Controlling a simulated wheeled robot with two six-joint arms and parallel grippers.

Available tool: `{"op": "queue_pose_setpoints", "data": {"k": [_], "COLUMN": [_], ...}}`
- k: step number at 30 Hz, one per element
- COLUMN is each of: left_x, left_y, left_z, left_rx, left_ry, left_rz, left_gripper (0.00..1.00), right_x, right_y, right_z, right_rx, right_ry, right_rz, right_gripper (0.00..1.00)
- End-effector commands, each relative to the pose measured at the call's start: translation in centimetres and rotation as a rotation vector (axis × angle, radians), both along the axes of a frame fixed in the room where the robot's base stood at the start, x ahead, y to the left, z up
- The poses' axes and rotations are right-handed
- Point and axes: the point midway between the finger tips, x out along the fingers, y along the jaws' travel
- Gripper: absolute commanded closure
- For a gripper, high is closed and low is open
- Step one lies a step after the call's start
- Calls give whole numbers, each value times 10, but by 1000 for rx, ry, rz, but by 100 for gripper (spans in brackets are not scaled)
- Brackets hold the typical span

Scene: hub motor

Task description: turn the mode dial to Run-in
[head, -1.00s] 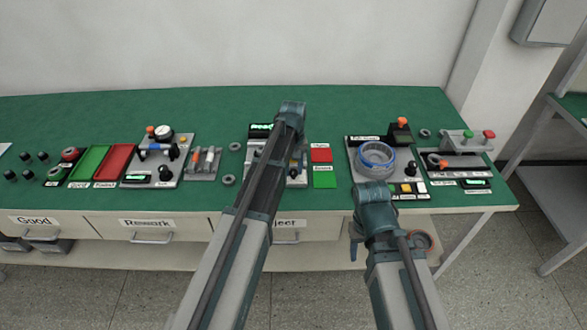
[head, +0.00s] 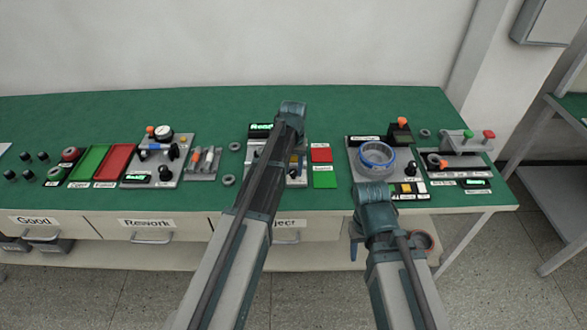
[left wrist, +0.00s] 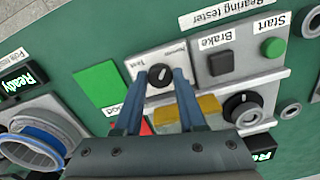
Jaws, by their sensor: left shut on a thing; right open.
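The mode dial (left wrist: 160,75) is a small black knob with a white mark, on a pale plate of the bearing tester (left wrist: 235,55). My left gripper (left wrist: 158,88) is shut on the dial, one blue finger on each side. In the head view the left arm covers most of the tester, whose green display (head: 262,128) seems to read "Ready". My right gripper (head: 357,243) is mostly hidden by its own arm, low in front of the bench; it is open and away from the tester.
A larger black knob (left wrist: 240,104), a yellow block (left wrist: 203,106), the Brake button (left wrist: 221,63) and the green Start button (left wrist: 272,47) are close to the dial. A fixture with a blue-ringed hub (head: 377,155) stands to the right. Green (head: 325,180) and red (head: 321,155) pads lie between.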

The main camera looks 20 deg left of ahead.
Motion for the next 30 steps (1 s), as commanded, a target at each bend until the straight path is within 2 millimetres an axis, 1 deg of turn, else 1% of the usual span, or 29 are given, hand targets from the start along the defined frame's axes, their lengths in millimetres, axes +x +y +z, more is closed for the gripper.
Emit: {"op": "queue_pose_setpoints", "data": {"k": [7, 8, 12, 23, 26, 30], "left_x": [0, 0, 0, 0, 0, 0], "left_y": [0, 0, 0, 0, 0, 0], "left_z": [0, 0, 0, 1, 5, 16], "left_rx": [0, 0, 0, 0, 0, 0], "left_ry": [0, 0, 0, 0, 0, 0], "left_rz": [-1, -1, 0, 0, 0, 0], "left_gripper": [100, 57, 32, 31, 31, 31], "right_x": [0, 0, 0, 0, 0, 0], "right_y": [0, 0, 0, 0, 0, 0], "right_z": [0, 0, 0, 1, 5, 16], "right_rx": [0, 0, 0, 0, 0, 0], "right_ry": [0, 0, 0, 0, 0, 0], "right_rz": [0, 0, 0, 0, 0, 0], "right_gripper": [50, 50, 50, 50, 50, 50]}}
